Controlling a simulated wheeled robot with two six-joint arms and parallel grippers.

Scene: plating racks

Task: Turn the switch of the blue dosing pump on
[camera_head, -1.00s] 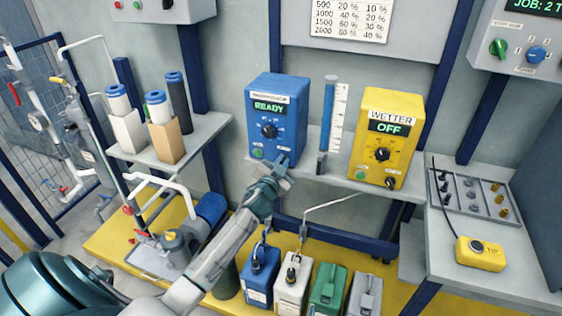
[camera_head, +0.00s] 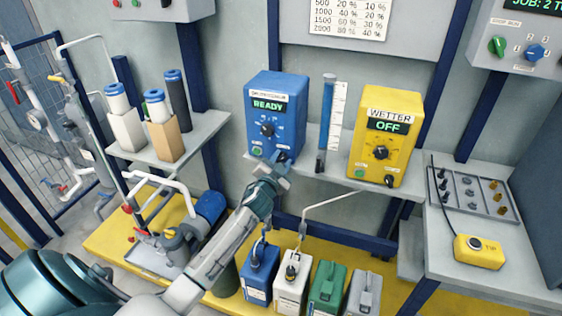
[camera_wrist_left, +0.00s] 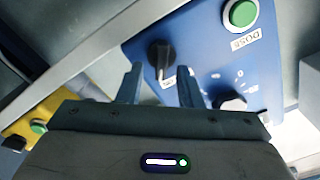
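The blue dosing pump (camera_head: 293,88) stands on the grey shelf, and its display reads READY in green. In the left wrist view its blue front (camera_wrist_left: 205,55) appears upside down, with a black switch knob (camera_wrist_left: 159,55), a green DOSE button (camera_wrist_left: 240,13) and a black dial (camera_wrist_left: 230,100). My left gripper (camera_head: 282,157) is at the pump's lower right front. In the wrist view its fingers (camera_wrist_left: 160,72) are apart, with the switch knob between and just beyond the tips. I cannot tell whether they touch it. My right gripper is not in view.
A yellow WETTER pump (camera_head: 407,105) reading OFF stands to the right, past a clear measuring tube (camera_head: 327,115). Several canisters, including a green one (camera_head: 327,285), stand below the shelf. Filter cartridges on a side shelf (camera_head: 205,130) are at left.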

